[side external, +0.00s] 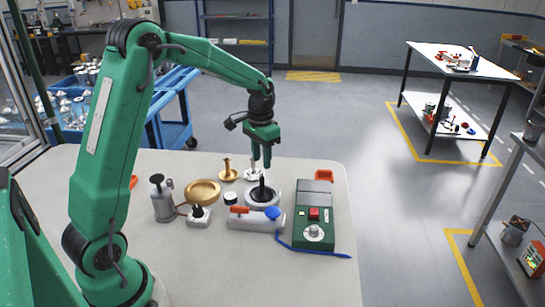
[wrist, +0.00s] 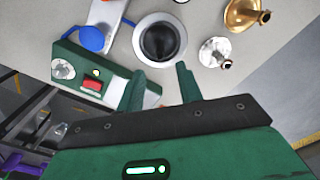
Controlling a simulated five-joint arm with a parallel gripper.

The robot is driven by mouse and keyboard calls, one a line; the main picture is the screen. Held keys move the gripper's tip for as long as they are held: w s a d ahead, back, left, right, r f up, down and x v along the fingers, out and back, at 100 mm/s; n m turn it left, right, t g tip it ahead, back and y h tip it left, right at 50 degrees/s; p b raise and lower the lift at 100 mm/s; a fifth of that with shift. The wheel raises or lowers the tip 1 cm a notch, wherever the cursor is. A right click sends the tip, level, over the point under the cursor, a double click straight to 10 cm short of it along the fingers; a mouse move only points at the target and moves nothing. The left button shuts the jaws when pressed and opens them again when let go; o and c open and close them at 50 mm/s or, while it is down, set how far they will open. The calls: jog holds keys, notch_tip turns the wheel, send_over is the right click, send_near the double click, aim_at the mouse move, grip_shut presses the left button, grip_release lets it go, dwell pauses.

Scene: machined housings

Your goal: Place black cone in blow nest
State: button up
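A black cone (side external: 262,189) with a narrow upright tip stands within a silver ring-shaped nest (side external: 275,202) on the table. In the wrist view, the nest's pale rim (wrist: 140,30) surrounds a dark round middle (wrist: 160,43), apparently the cone from above. My gripper (side external: 261,162) points down above the cone, a little clear of its tip. In the wrist view, the two fingers of my gripper (wrist: 163,82) are apart, with nothing between them. A smaller black-topped piece on a white block (side external: 197,218) stands to the left; I cannot tell whether it is a nest.
A green control box (side external: 318,200) with a red button stands right of the nest. A grey body with a blue cap (side external: 272,213) lies in front. Gold (side external: 229,174) and silver (side external: 250,175) flanged parts stand behind. A gold dish (side external: 202,191) and pump can (side external: 162,200) are left.

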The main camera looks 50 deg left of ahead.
jog(key=shift+r, duration=0.85)
jog(key=s+d+r+t, duration=0.2)
jog(key=s+d+r, duration=0.5)
jog(key=s+r, duration=0.2)
jog(key=s+d+r+t, duration=0.1)
jog(key=s+d+t, duration=0.2)
jog(key=s, duration=1)
jog(key=d, duration=0.2)
jog(key=shift+s+d+t, duration=0.3)
jog(key=shift+s, duration=0.1)
